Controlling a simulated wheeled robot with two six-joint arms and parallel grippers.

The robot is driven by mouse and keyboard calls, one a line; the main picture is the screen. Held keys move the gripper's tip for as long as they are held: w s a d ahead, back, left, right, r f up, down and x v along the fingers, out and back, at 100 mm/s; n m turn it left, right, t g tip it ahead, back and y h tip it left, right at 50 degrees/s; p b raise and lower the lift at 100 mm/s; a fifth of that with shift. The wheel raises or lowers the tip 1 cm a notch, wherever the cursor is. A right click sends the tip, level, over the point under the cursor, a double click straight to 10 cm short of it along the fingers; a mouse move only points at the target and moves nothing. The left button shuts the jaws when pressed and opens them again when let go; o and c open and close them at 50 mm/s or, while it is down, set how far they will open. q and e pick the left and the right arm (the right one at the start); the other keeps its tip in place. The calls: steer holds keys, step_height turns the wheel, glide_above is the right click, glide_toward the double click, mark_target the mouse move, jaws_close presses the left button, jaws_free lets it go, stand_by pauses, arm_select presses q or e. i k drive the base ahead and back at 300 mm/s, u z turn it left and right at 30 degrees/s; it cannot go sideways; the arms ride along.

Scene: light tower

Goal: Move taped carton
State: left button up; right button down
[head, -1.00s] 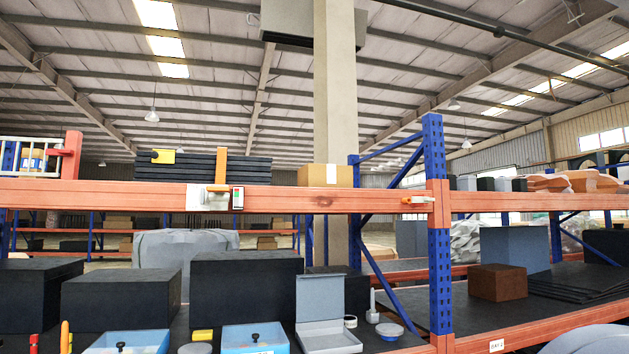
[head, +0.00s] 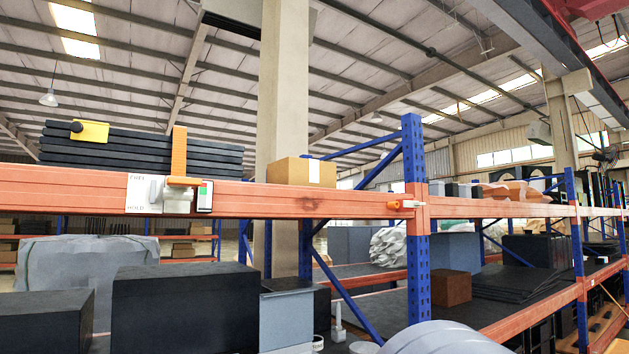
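A brown cardboard carton (head: 288,171) with a pale strip of tape down its front stands on the upper shelf, behind the orange beam (head: 80,187). It sits just right of the concrete pillar's middle line, and the beam hides its lowest edge. A darker brown box (head: 451,288) stands on the lower shelf in the right bay; I see no tape on it. Neither of my grippers shows in the head view.
A stack of dark panels (head: 130,155) with a yellow clamp (head: 90,131) lies left of the carton. A blue upright (head: 416,235) stands to its right.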

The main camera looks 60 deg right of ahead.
mark_target(290, 170)
steer(key=z, duration=0.5)
steer(key=i, duration=0.85)
steer(key=z, duration=0.85)
